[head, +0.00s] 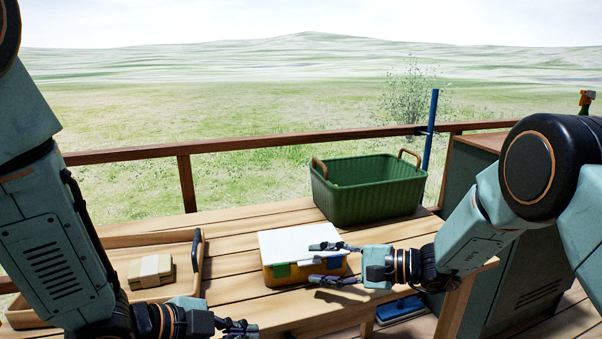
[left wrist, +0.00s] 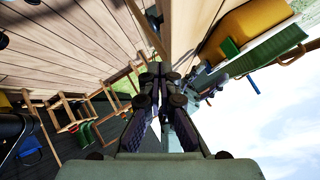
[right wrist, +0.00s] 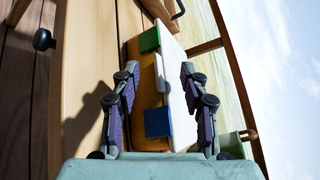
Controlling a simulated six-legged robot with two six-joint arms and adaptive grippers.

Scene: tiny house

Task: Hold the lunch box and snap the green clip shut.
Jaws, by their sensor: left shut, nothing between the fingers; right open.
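The lunch box (head: 297,244) has a white lid and a yellow body and sits on the wooden table. Its green clip (head: 282,271) is on the front left, and a blue clip (head: 334,262) is on the front right. I cannot tell how far each clip is closed. My right gripper (head: 318,263) is open at the box's right front. In the right wrist view its fingers (right wrist: 160,85) show on either side of the box (right wrist: 178,85), with the blue clip (right wrist: 158,122) nearer than the green clip (right wrist: 149,40). My left gripper (head: 244,327) is shut and empty, left of and nearer than the box.
A wooden tray (head: 120,240) with a dark handle holds a wrapped stack (head: 150,270) at left. A green basket (head: 370,190) stands behind the box. A cabinet (head: 530,270) is at right. A railing (head: 250,142) runs behind. Bare planks (head: 230,230) lie left of the box.

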